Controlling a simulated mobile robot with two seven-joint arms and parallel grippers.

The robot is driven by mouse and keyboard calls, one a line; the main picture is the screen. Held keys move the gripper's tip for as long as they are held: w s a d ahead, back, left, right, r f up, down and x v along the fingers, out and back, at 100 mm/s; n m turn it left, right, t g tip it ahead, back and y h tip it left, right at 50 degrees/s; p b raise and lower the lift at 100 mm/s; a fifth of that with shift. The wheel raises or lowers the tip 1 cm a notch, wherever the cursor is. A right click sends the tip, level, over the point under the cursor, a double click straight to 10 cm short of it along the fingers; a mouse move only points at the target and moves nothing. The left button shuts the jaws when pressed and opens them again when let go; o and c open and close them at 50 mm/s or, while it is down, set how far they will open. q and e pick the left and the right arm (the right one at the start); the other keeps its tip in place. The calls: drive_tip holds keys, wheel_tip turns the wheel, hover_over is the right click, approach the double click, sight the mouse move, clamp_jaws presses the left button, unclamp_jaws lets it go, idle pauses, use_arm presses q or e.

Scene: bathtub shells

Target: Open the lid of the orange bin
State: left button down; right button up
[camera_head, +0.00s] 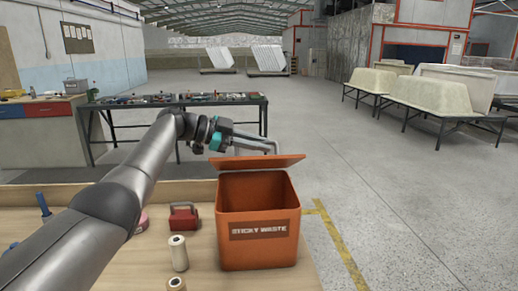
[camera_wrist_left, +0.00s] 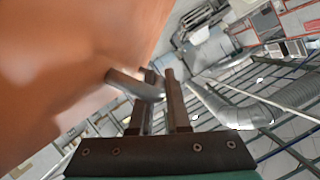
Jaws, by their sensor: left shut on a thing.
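The orange bin (camera_head: 258,253), labelled "STICKY WASTE", stands on the wooden table at the lower centre of the head view. Its lid (camera_head: 262,163) is raised and tilted, and the dark opening shows below it. The lid's orange surface fills the left of the left wrist view (camera_wrist_left: 70,60), with a grey handle (camera_wrist_left: 122,83) sticking out from it. My left gripper (camera_head: 271,146) is above and behind the lid, its fingers shut on the handle in the wrist view (camera_wrist_left: 162,92). My right gripper is not in view.
A red weight-like object (camera_head: 184,217) and two thread spools (camera_head: 178,254) (camera_head: 176,284) stand on the wooden table (camera_head: 210,262) left of the bin. A cluttered workbench (camera_head: 165,100) is behind. Tub shells (camera_head: 445,95) stand at the right; the floor between is clear.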

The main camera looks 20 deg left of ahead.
use_arm(q)
drive_tip(key=shift+w+a+r, duration=0.15)
drive_tip(key=shift+w+r, duration=0.15)
drive_tip(key=shift+r, duration=0.1)
idle(0.4)
drive_tip(key=c, duration=1.2)
unclamp_jaws()
drive_tip(key=shift+w+a, duration=0.1)
drive_tip(key=shift+o, duration=0.2)
drive_tip(key=v, duration=1.5)
drive_tip(key=shift+p, duration=0.35)
drive_tip(key=shift+o, duration=0.4)
